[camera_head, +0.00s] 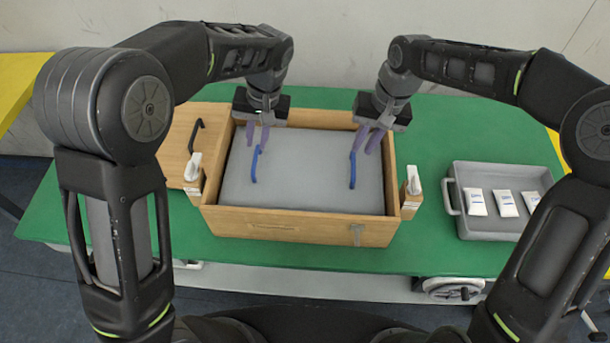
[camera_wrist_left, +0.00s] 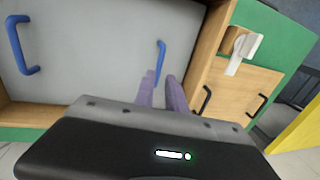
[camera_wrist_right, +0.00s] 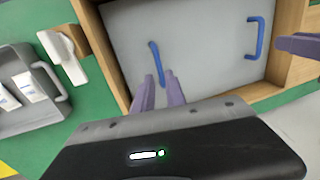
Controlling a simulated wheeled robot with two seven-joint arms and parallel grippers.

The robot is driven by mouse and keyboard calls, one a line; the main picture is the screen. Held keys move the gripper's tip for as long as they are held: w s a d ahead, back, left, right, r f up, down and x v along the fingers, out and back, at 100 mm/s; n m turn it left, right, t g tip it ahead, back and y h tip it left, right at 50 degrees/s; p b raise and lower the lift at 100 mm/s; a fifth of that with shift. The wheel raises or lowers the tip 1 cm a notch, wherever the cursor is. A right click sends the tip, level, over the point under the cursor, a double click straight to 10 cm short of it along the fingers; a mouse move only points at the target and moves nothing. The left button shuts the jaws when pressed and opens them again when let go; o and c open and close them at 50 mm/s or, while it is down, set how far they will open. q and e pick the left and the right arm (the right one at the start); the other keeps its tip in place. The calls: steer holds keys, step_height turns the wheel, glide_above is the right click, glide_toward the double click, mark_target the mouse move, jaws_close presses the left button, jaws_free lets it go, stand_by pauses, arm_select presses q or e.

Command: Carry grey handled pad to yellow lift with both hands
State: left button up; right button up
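The grey pad (camera_head: 305,170) lies inside an open wooden box (camera_head: 300,226) on the green table. It has a blue left handle (camera_head: 256,165) and a blue right handle (camera_head: 352,170), both standing up. My left gripper (camera_head: 258,141) is open and empty by the far end of the left handle; the handle shows just past its purple fingertips in the left wrist view (camera_wrist_left: 160,83). My right gripper (camera_head: 366,148) is open and empty by the right handle, which also lies just past its fingertips in the right wrist view (camera_wrist_right: 159,80). Contact cannot be told.
Yellow surfaces show at the far left (camera_head: 18,85) and right edge; which is the lift is unclear. A grey tray (camera_head: 480,222) with white tubes stands right of the box. White devices (camera_head: 193,168) flank the box. A wooden lid-like panel (camera_head: 178,140) with black handle lies left.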

mark_target(255, 159)
arm_select(q)
steer(key=shift+f, duration=0.6)
arm_select(e)
steer(key=shift+f, duration=0.55)
